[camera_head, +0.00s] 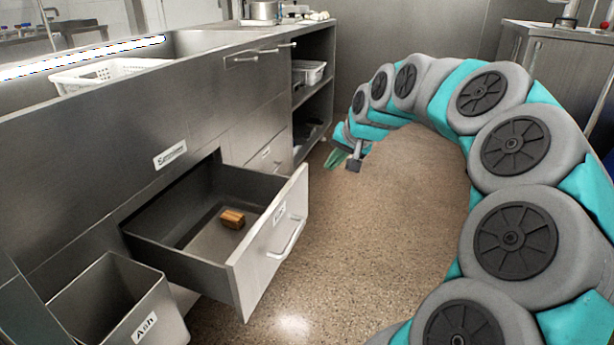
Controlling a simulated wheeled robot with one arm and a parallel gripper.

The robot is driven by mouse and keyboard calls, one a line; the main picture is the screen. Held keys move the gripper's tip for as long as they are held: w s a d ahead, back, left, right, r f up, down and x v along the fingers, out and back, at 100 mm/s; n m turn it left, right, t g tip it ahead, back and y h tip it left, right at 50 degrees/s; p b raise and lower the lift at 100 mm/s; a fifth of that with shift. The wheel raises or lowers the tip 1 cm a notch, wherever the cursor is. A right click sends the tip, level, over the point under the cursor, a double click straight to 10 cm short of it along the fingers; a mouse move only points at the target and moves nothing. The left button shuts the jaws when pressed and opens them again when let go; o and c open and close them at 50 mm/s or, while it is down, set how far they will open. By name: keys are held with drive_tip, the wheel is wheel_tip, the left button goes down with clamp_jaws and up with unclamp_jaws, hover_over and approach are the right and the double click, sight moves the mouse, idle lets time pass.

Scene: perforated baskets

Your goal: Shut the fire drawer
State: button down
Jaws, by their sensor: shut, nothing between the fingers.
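A metal drawer (262,250) stands pulled out from the steel counter, low on the left. Its front has a bar handle (288,238) and a small label that I cannot read clearly. A brown wooden block (232,219) lies on the drawer's floor. My gripper (347,160) is at the far end of my curved arm, beyond the drawer and to its right. It is small in view, shut and empty, apart from the drawer front.
An open metal bin labelled "Ash" (150,310) stands left of the drawer. White perforated baskets are on the counter (105,75) and on a shelf (308,72). Speckled floor right of the drawer is clear. My arm fills the right side.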

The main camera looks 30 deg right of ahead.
approach(300, 183)
drive_tip(key=s+f+x, duration=0.1)
drive_tip(key=x, duration=0.3)
drive_tip(key=shift+w+r, duration=0.25)
drive_tip(key=shift+w, duration=0.35)
